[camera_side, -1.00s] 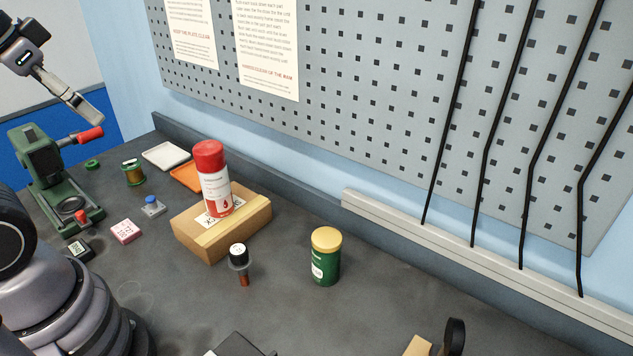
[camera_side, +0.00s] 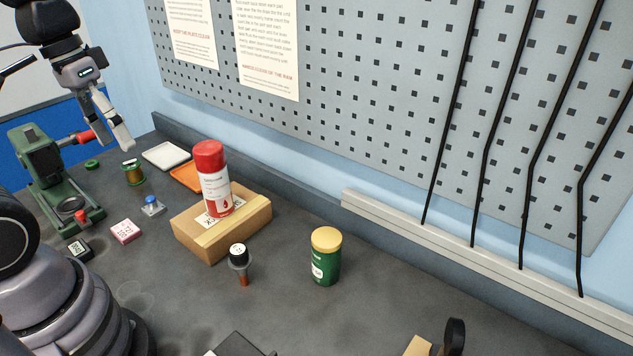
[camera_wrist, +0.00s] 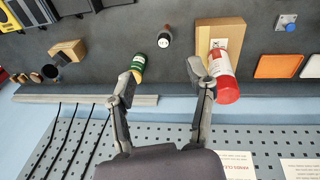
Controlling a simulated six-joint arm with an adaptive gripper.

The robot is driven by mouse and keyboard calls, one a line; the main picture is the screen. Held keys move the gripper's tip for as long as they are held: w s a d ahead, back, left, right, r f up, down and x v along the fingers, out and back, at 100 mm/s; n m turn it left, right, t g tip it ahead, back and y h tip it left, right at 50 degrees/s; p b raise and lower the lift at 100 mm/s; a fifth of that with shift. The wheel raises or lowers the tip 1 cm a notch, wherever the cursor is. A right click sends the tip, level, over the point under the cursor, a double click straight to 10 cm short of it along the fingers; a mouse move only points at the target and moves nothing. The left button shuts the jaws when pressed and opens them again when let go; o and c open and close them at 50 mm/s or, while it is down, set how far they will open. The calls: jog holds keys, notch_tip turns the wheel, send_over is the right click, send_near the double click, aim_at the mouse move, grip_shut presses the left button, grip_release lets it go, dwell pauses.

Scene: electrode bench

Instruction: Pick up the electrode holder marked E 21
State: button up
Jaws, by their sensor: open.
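My gripper (camera_side: 124,141) is open and empty, raised over the back left of the bench, well away from the holder. In the wrist view both fingers of my gripper (camera_wrist: 161,80) are spread apart with nothing between them.
A red-capped spray can (camera_side: 214,180) stands on the cardboard box (camera_side: 200,240). A green jar (camera_side: 326,262) with a yellow lid stands right of the holder. A green press (camera_side: 40,165) is at far left. Bench around the holder's front is clear.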

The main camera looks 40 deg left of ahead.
jog(key=w+d+f+n+g+h, duration=0.1)
jog(key=w+f+n+g+h, duration=0.4)
jog(key=f, duration=0.3)
jog(key=n+t+h, duration=0.9)
jog(key=n+h, duration=0.1)
jog(key=n, duration=0.3)
send_near(242, 266)
notch_tip(242, 266, up, 6)
jog(key=d, duration=0.3)
jog(key=f+n+t+y, duration=0.1)
jog(key=f+n+t, duration=0.1)
jog(key=f+n+t+y, duration=0.1)
jog(key=f+n+t, duration=0.1)
jog(key=f, duration=0.1)
jog(key=f+n+t+y, duration=0.1)
jog(key=f+n+t, duration=0.1)
jog(key=f, duration=0.1)
jog(key=shift+s+a+n, duration=0.25)
jog(key=shift+s+n, duration=0.05)
jog(key=shift+s, duration=0.05)
jog(key=shift+x, duration=3.65)
grip_shut()
